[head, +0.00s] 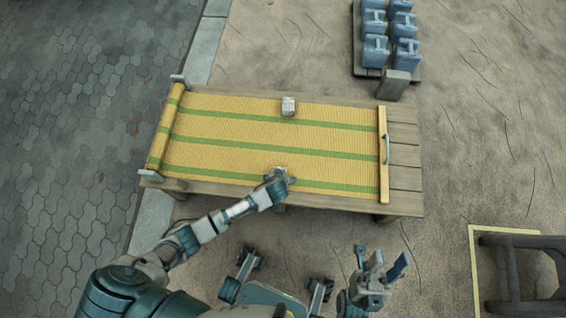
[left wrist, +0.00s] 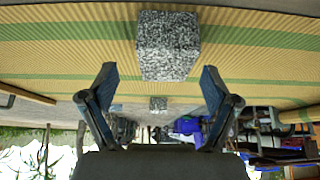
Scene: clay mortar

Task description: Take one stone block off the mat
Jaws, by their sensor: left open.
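The woven yellow mat (head: 230,130) with green stripes lies on a wooden table. One grey speckled stone block (head: 288,106) sits near the mat's far edge; it shows small in the left wrist view (left wrist: 158,104). A second stone block (left wrist: 168,45) sits near the mat's front edge, mostly hidden by my left gripper in the head view. My left gripper (head: 281,175) is open at this near block; in the left wrist view its fingers (left wrist: 159,78) are spread on either side, apart from the block. My right gripper (head: 379,262) is open and empty, off the table's front.
A wooden bar with a handle (head: 384,155) crosses the mat's right end, and a roll (head: 166,125) lies at its left end. Bare planks (head: 405,180) show at the table's right. Blue containers (head: 375,48) stand on a pallet behind. A dark wooden frame (head: 520,265) is at lower right.

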